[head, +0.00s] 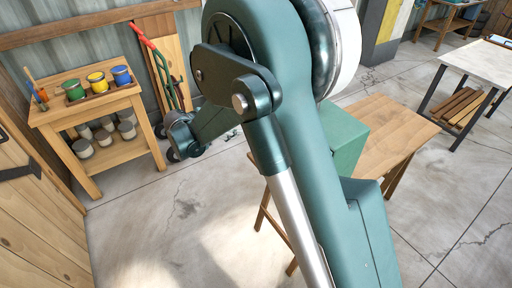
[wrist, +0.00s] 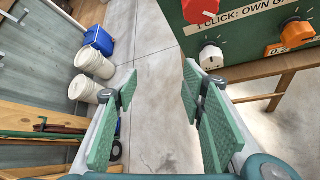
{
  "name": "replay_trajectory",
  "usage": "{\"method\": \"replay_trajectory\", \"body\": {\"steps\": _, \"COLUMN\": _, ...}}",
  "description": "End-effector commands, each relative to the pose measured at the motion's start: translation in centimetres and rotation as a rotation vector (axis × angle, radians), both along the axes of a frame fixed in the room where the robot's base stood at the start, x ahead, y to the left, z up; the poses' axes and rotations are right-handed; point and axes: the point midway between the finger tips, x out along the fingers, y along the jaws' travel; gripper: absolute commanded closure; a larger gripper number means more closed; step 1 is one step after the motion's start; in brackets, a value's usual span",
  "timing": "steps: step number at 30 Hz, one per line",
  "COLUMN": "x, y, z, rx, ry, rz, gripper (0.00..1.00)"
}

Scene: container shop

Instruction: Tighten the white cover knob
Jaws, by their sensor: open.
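In the wrist view a white knob (wrist: 211,57) is on the front of a dark green box (wrist: 250,65), under a printed label (wrist: 240,27) that reads "1 CLICK: OWN GA…" before it is cut off. My gripper (wrist: 160,78) is open and empty, with green ribbed pads. The white knob is beyond the right finger's tip, up and to the right, apart from it. In the head view the green box (head: 346,138) stands on a wooden table (head: 395,125), partly hidden by my arm; its knobs do not show there.
A red knob (wrist: 200,10) and an orange knob (wrist: 275,50) share the box. White buckets (wrist: 90,62) and a blue container (wrist: 99,40) are at the left. A paint-can bench (head: 95,120) and a hand truck (head: 160,75) stand left in the head view. Open floor lies between.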

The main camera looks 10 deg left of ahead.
Motion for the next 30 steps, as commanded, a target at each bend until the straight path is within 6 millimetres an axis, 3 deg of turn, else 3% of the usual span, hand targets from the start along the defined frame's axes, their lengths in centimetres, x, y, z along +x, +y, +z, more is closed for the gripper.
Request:
{"method": "replay_trajectory", "body": {"steps": 13, "x": -0.4, "y": -2.5, "z": -5.7, "rx": -0.337, "ry": -0.126, "rz": -0.055, "gripper": 0.59}}
{"method": "replay_trajectory", "body": {"steps": 22, "x": -2.6, "y": -4.0, "z": -8.7, "rx": -0.538, "ry": -0.212, "rz": -0.121, "gripper": 0.59}}
{"method": "replay_trajectory", "body": {"steps": 30, "x": -4.5, "y": -4.9, "z": -10.1, "rx": -0.643, "ry": -0.264, "rz": -0.169, "gripper": 0.59}}
